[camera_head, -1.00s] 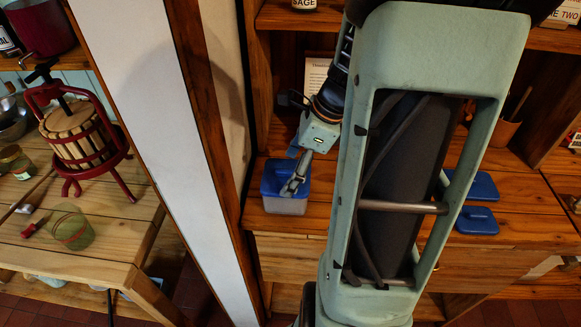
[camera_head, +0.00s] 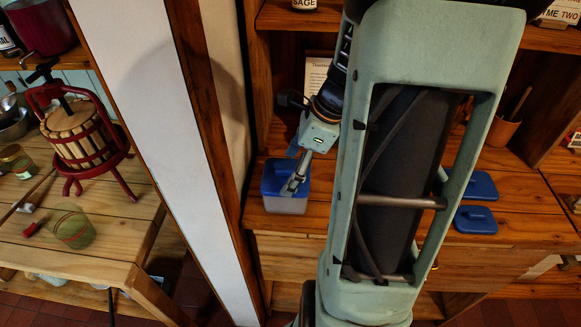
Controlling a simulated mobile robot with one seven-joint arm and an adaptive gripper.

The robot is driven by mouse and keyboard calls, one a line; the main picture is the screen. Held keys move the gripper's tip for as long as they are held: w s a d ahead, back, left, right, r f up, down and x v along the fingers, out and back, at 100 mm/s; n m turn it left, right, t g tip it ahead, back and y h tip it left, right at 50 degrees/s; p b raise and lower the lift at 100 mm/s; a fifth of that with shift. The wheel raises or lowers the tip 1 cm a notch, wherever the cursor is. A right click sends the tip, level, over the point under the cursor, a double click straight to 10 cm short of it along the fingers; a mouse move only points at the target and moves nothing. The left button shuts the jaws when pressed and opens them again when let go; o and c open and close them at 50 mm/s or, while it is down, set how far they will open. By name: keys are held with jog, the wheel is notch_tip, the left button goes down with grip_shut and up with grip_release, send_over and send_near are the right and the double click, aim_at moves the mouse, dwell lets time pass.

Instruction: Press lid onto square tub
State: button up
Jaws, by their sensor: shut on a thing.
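A square tub (camera_head: 286,206) with translucent pale walls stands on the wooden shelf, left of my column. A blue lid (camera_head: 273,178) lies over its top. From this view I cannot tell whether the lid is seated all the way round. My gripper (camera_head: 290,187) points down at the lid from the upper right and is shut on the lid, at its middle. The fingers hide part of the lid, and the exact grip is too small to make out.
Two more blue lids lie right of my column, one at the back (camera_head: 480,186) and one nearer (camera_head: 475,219). A white upright panel (camera_head: 165,130) stands to the left.

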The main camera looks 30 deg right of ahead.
jog(key=shift+f, duration=0.5)
dwell(1.0)
jog(key=o, duration=1.1)
jog(key=shift+r, duration=0.1)
jog(key=shift+r+p, duration=3.35)
jog(key=shift+r, duration=0.15)
jog(key=shift+f, duration=0.1)
grip_shut()
